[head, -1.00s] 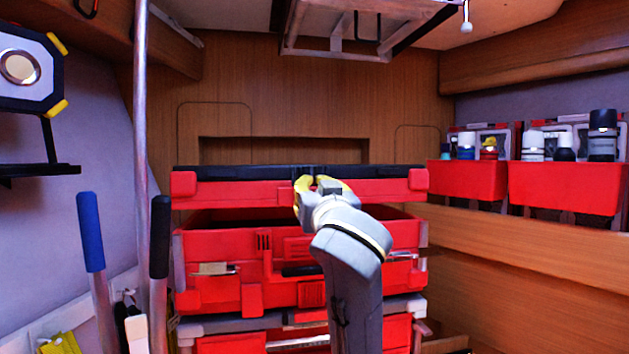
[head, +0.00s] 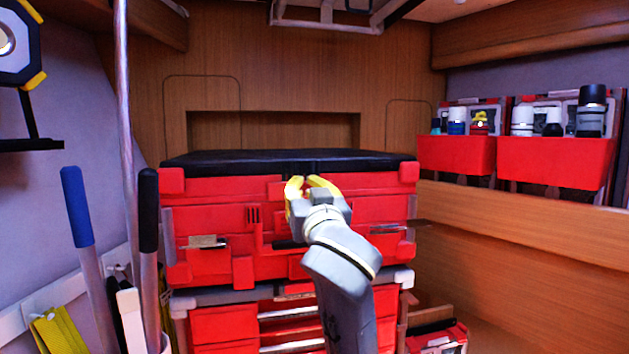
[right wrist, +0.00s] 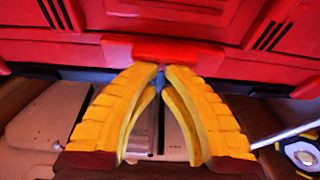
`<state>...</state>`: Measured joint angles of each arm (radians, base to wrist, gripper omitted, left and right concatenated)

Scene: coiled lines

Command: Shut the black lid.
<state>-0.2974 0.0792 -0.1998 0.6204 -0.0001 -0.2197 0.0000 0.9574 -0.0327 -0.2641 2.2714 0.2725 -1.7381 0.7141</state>
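The black lid (head: 240,161) lies on top of the upper red box (head: 205,268) in the head view. Its red front rim comes down to the box front, and I see no dark gap between them. My right gripper (head: 311,181) is in front of the lid's middle, near the front rim. Its yellow fingers hide part of the rim. In the right wrist view, the fingertips (right wrist: 160,69) come together just below a red block (right wrist: 165,50), with nothing clearly held; I cannot tell if they touch it. My left gripper is not in view.
Another red box (head: 225,328) stands below. Red bins (head: 555,160) with bottles hang at the right. A metal pole (head: 125,130), a blue handle (head: 76,205) and a black handle (head: 148,225) stand at the left. A metal frame (head: 330,18) hangs above.

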